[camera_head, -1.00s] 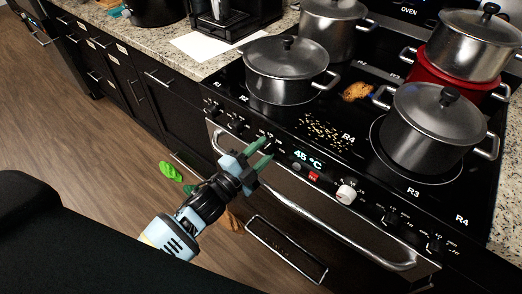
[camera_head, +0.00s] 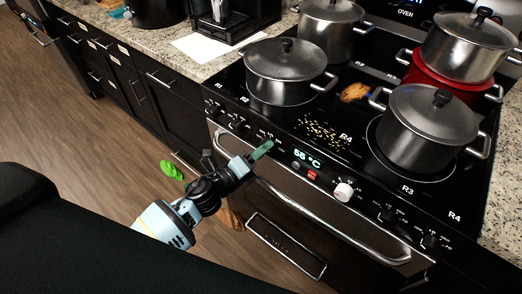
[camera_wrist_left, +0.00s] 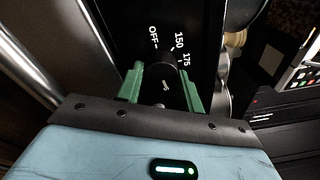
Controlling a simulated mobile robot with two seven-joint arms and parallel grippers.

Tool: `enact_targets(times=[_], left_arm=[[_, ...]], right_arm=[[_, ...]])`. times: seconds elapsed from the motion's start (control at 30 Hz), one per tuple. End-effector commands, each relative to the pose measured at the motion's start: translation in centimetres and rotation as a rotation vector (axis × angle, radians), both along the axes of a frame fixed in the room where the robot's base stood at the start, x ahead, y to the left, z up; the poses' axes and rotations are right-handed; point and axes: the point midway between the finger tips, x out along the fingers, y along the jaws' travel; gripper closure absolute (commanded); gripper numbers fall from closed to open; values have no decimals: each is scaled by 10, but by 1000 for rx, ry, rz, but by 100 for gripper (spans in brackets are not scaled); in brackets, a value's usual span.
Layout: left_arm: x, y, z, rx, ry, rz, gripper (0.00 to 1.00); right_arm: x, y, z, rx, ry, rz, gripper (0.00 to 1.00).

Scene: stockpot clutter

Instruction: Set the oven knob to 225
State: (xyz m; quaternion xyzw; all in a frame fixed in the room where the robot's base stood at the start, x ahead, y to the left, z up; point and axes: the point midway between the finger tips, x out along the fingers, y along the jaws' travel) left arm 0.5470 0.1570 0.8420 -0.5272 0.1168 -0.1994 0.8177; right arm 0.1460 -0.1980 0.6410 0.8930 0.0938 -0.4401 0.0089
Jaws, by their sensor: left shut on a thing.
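The stove's front panel carries a lit display (camera_head: 306,158) reading 55 °C. In the left wrist view, a black knob (camera_wrist_left: 164,84) with a small light mark sits between the green fingers of my left gripper (camera_wrist_left: 163,88). White markings OFF, 150 and 175 (camera_wrist_left: 186,58) stand around its upper side; the rest of the scale is hidden. In the head view, my left gripper (camera_head: 262,149) reaches the panel just left of the display, shut on this knob, which its fingers hide. My right gripper is not in view.
A white knob (camera_head: 344,192) and a red button (camera_head: 312,174) are right of the display. The oven handle (camera_head: 330,232) runs below the panel. Several pots, including a grey one (camera_head: 430,125), stand on the cooktop. A green thing (camera_head: 171,170) lies on the floor.

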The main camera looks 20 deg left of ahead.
Motion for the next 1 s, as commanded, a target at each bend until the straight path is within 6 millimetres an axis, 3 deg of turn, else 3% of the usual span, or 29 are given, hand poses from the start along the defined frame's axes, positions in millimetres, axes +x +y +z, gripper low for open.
enact_targets(times=[0.3,0.9,0.93,1.0], left_arm=[[1,1,2,136,-52,2,86],[1,1,2,171,-65,1,86],[1,1,2,171,-65,1,61],[1,1,2,170,-65,1,52]], right_arm=[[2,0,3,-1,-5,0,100],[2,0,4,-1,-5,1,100],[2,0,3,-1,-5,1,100],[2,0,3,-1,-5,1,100]])
